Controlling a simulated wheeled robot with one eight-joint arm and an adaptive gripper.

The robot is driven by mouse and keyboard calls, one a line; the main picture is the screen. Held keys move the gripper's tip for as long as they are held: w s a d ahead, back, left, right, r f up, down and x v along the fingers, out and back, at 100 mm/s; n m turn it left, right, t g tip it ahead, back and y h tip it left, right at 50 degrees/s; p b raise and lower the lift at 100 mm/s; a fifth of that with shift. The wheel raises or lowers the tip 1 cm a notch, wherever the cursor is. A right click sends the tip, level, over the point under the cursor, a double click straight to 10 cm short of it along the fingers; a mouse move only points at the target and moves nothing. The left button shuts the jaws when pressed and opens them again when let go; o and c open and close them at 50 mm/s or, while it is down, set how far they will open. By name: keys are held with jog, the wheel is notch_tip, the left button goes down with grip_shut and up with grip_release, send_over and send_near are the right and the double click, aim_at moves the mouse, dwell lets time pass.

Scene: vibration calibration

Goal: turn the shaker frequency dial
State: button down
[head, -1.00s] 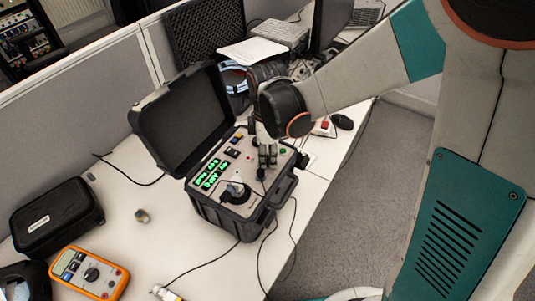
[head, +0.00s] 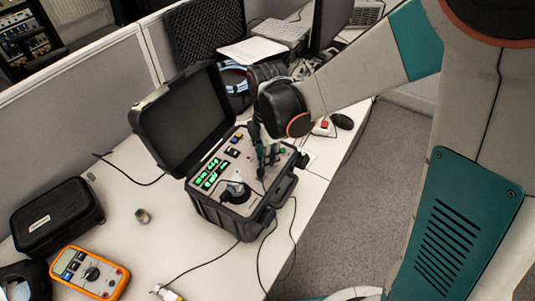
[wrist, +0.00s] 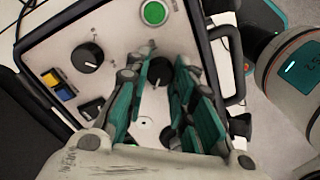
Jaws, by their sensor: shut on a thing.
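The shaker unit is an open black case (head: 228,227) on the desk, with a light grey panel and green lit displays (head: 212,173). In the wrist view a black dial (wrist: 159,70) sits between the fingertips of my gripper (wrist: 160,78), below a green button (wrist: 154,12). My gripper (head: 268,170) reaches down to the right part of the panel and is shut on this dial; its teal fingers hide part of it. A second black dial (wrist: 88,57) with a white mark is to the left, free. I cannot read the dial labels.
The case lid (head: 183,118) stands open behind the panel. A handle (wrist: 236,60) runs along the case side. A round black mount (head: 236,193) is on the panel. An orange multimeter (head: 89,274), a black pouch (head: 55,215) and cables lie on the desk.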

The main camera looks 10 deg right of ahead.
jog(key=c, duration=1.3)
grip_release()
jog(key=shift+c, duration=0.2)
